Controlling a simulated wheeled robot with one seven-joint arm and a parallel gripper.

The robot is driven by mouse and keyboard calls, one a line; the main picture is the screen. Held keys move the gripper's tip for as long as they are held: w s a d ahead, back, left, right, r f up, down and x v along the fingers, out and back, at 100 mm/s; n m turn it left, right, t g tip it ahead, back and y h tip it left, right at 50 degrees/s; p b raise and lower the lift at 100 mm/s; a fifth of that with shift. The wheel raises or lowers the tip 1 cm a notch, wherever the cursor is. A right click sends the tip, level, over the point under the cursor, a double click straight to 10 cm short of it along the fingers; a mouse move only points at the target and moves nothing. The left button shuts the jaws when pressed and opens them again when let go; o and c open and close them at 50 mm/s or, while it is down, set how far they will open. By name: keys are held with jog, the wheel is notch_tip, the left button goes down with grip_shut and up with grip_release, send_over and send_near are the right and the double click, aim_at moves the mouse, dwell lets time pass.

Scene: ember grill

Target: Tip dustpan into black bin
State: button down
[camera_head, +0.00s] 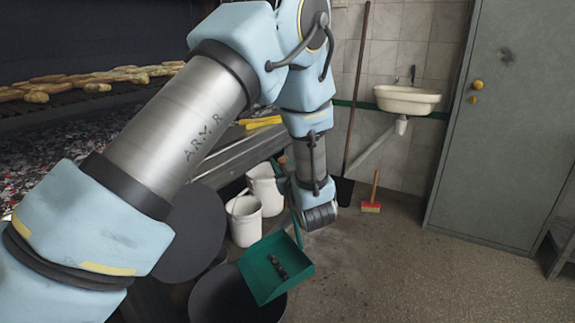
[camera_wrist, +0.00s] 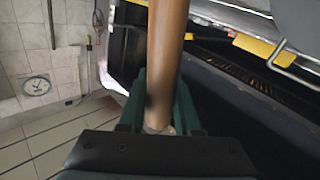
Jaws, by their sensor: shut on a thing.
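The green dustpan (camera_head: 288,262) is in the head view, in front of the dark open mouth of the black bin (camera_head: 222,302) and overlapping its right part. The pan looks tilted, and several dark lumps (camera_head: 278,266) lie on it. The gap between pan and bin rim cannot be judged. In the wrist view, my gripper (camera_wrist: 160,78) is shut on a brown handle (camera_wrist: 168,40), held between two dark green fingers. The handle's join to the pan is hidden. In the head view, my arm's end is just above the pan, with the fingers largely hidden.
White buckets (camera_head: 244,220) stand behind the bin, by the grill's side. A dark round disc (camera_head: 190,235) is left of them. A red brush (camera_head: 371,207) and a long-handled tool (camera_head: 345,188) are near the tiled wall. The floor (camera_head: 400,275) at right is clear.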

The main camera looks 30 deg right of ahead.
jog(key=a+r+n+t+b, duration=0.1)
jog(key=a+n+b, duration=0.6)
jog(key=a, duration=1.3)
jog(key=shift+w+a+r+y+b, duration=0.2)
jog(key=shift+w+r+y+b, duration=0.1)
jog(key=shift+y+b, duration=0.15)
dwell(0.4)
jog(key=p, duration=0.2)
jog(key=shift+a+f+n+p, duration=0.1)
jog(key=shift+a+n+p, duration=0.2)
jog(key=shift+a, duration=0.1)
